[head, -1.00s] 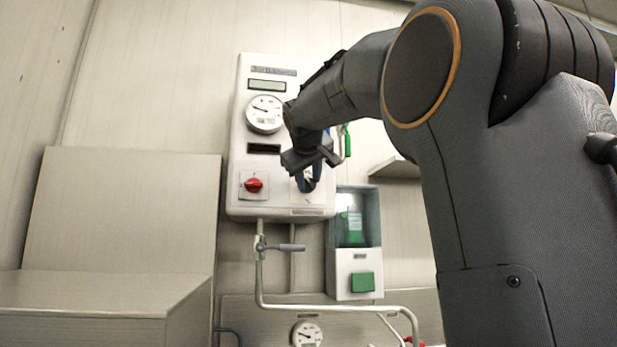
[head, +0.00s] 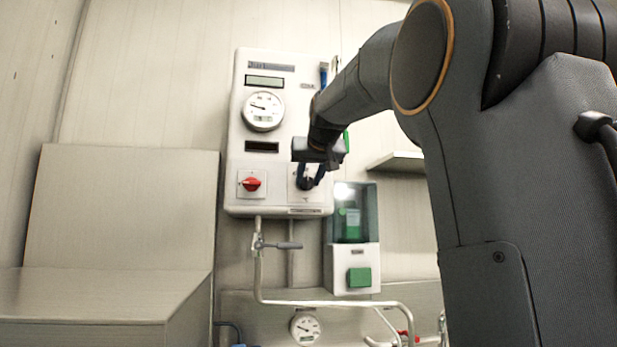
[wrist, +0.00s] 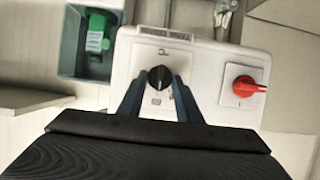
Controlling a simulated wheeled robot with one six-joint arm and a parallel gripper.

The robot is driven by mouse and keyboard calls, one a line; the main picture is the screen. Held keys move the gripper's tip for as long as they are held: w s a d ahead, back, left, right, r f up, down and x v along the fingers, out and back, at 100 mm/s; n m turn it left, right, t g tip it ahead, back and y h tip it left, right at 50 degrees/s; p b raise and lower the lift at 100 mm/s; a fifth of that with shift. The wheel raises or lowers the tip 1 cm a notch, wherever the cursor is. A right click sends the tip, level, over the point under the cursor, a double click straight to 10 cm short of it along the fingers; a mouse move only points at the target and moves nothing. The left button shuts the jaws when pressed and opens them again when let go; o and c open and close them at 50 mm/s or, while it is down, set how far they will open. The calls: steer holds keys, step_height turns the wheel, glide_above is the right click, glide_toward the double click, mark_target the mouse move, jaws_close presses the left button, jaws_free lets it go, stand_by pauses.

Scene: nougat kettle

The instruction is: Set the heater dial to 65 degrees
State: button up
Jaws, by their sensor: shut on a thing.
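The heater dial is a small black knob (wrist: 160,78) on a white plate at the lower right of the white control panel (head: 285,205). In the head view the dial (head: 305,184) is partly hidden behind my fingers. My gripper (wrist: 160,88) has blue fingers, one on each side of the knob, and is shut on it. In the head view my gripper (head: 310,176) reaches the panel from above. The scale marks around the knob are too small to read.
A round gauge (head: 263,110) is above. A box with a green bottle (head: 352,222) and green button (head: 359,278) stands below right. A pipe with a grey lever (head: 288,245) runs underneath.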

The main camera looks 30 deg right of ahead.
stand_by(0.3)
steer(key=o, duration=1)
steer(key=shift+o, duration=0.2)
steer(key=b+v, duration=0.1)
steer(key=v, duration=0.6)
steer(key=shift+s+b, duration=0.35)
steer(key=shift+b, duration=0.05)
steer(key=shift+a+r, duration=0.1)
steer(key=shift+r, duration=0.05)
